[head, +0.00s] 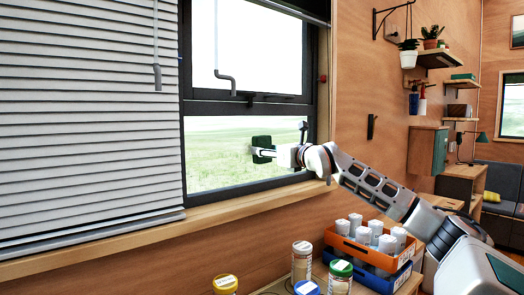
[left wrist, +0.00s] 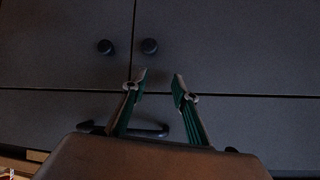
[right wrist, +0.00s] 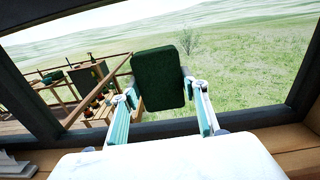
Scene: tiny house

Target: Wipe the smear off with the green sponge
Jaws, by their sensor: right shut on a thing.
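The dark green sponge (head: 261,149) is in front of the lower window pane (head: 215,150) in the head view. It also shows upright in the right wrist view (right wrist: 159,80). My right gripper (head: 272,152) is shut on the sponge, with one finger at each side of it. The sponge is at or close to the glass; I cannot tell whether it touches. I cannot make out a smear on the visible glass; the sponge hides part of the pane. My left gripper (left wrist: 160,78) is open and empty, facing dark cabinet doors in the left wrist view.
A wooden sill (head: 225,207) and dark window frame bound the pane. White blinds (head: 85,120) cover the left side. Below the sill stand an orange crate (head: 345,243) of white-lidded containers, a blue crate (head: 365,277) and several jars (head: 302,262). Shelves with plants hang at right.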

